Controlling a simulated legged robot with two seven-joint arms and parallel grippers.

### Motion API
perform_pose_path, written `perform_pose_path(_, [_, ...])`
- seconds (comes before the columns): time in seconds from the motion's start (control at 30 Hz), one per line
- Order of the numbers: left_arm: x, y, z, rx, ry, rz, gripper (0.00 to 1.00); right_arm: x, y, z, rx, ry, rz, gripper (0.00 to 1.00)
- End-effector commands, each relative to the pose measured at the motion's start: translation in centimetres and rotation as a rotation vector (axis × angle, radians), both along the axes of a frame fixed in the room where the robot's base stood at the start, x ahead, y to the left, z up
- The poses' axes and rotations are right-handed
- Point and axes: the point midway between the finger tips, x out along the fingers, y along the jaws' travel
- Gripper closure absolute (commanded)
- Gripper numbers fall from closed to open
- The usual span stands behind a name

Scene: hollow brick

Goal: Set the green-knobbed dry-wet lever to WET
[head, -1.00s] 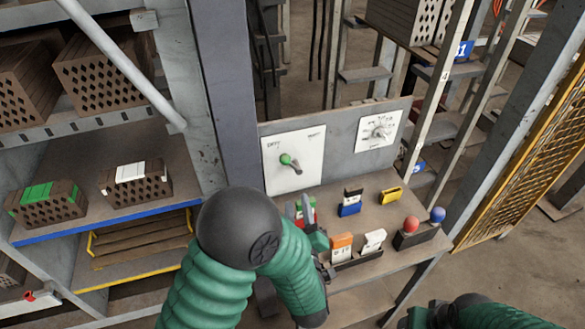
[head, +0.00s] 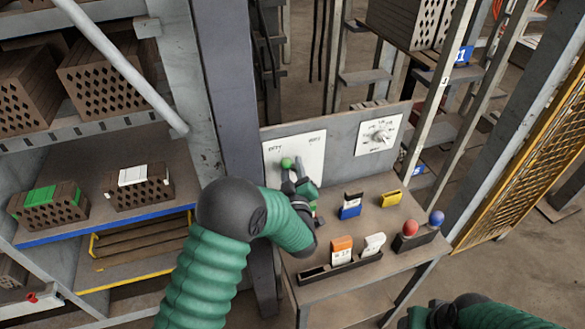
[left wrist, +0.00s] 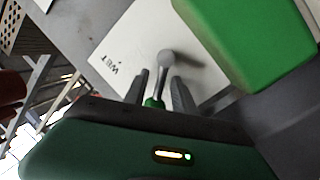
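The lever with its green knob (head: 286,163) is on a white plate (head: 313,148) on the grey panel. Its knob leans left, to the side of the label that reads DRY; the right label is blurred. My left gripper (head: 297,172) is at the lever, just right of and below the knob, hiding part of the stalk. In the left wrist view the fingers are apart, with the grey stalk (left wrist: 165,62) and green knob (left wrist: 153,103) showing between them. WET (left wrist: 120,66) is readable there. My right gripper (head: 430,317) is partly visible at the bottom edge.
A dial (head: 379,135) is right of the lever plate. The shelf below holds a blue-and-white block (head: 351,206), a yellow block (head: 390,198), red (head: 411,228) and blue (head: 436,217) knobs, and cards in a holder (head: 340,266). A large green surface (left wrist: 245,40) is close in the wrist view.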

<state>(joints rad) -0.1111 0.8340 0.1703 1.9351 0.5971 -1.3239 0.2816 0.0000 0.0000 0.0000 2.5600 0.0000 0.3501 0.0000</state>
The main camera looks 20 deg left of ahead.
Motion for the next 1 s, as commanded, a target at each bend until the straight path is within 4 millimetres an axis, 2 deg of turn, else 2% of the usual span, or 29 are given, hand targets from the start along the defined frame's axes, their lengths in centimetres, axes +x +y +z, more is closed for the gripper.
perform_pose_path(0.03, [-0.02,-0.01,0.01,0.000,0.000,0.000,0.75,0.00,0.00,0.00,0.000,0.000,0.000,0.40])
perform_pose_path(0.23, [-0.02,-0.03,-0.01,0.000,0.000,0.000,1.00,0.00,0.00,0.00,0.000,0.000,0.000,0.40])
perform_pose_path(1.0, [-0.06,-0.02,-0.09,-0.001,0.002,0.000,1.00,0.00,0.00,-0.01,0.000,0.000,0.000,0.40])
